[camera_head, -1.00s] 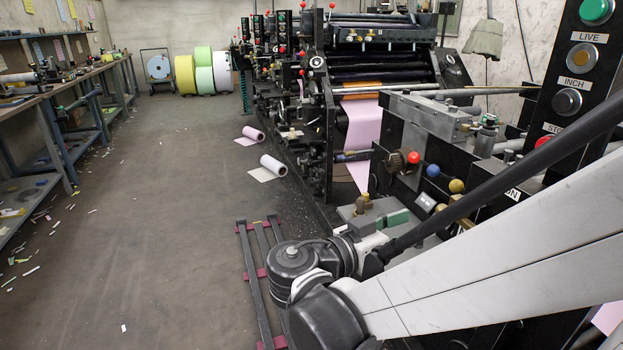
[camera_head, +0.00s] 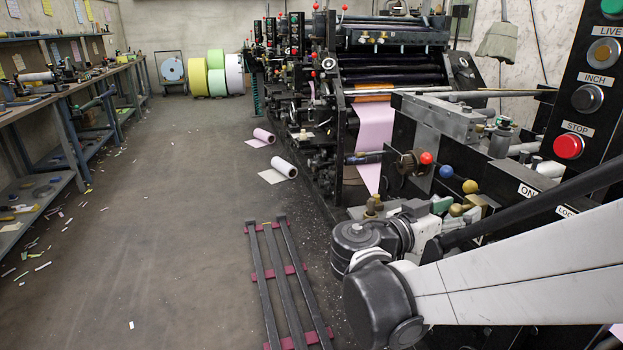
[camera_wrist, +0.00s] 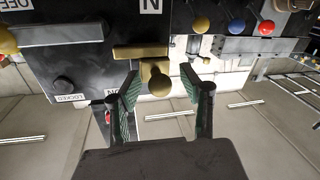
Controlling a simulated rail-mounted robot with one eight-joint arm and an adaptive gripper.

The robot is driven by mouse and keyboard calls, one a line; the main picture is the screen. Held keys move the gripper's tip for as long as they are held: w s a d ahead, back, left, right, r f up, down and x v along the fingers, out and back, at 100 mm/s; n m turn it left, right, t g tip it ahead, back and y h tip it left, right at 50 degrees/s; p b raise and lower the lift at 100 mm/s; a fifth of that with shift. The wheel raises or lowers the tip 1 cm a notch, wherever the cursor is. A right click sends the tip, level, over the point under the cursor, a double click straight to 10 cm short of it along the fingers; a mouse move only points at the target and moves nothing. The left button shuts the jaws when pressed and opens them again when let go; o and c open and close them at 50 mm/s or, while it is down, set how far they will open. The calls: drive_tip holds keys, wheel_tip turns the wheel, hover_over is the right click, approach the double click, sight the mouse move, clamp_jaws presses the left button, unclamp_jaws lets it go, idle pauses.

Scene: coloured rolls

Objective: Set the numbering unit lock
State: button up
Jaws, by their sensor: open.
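A round brass knob (camera_wrist: 160,84) stands out from a brass block on the machine's black panel in the wrist view. My gripper (camera_wrist: 162,84), with green-padded fingers, is open, one finger on each side of the knob. I cannot tell whether either pad touches it. A "LOCKED" label (camera_wrist: 70,98) lies to the left, beside a dark round knob (camera_wrist: 63,84). Another label, partly hidden by the left finger, is closer to the knob.
Yellow (camera_head: 470,186), blue (camera_head: 446,171) and red (camera_head: 426,158) ball knobs stand close by on the press. A red stop button (camera_head: 568,146) is on the right-hand column. A slatted pallet (camera_head: 283,285) lies on the floor. The aisle to the left is mostly clear.

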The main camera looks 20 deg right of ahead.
sight(477, 228)
clamp_jaws()
drive_tip(key=shift+s, duration=0.1)
idle(0.3)
drive_tip(key=s+p, duration=0.1)
drive_tip(key=s, duration=0.3)
drive_tip(key=shift+s+a+r+p, duration=0.1)
drive_tip(key=shift+s+a+p, duration=0.1)
drive_tip(key=shift+s+p, duration=0.2)
drive_tip(key=shift+s, duration=0.2)
unclamp_jaws()
drive_tip(key=s+a, duration=0.1)
drive_tip(key=a, duration=1.1)
drive_tip(key=shift+s, duration=0.3)
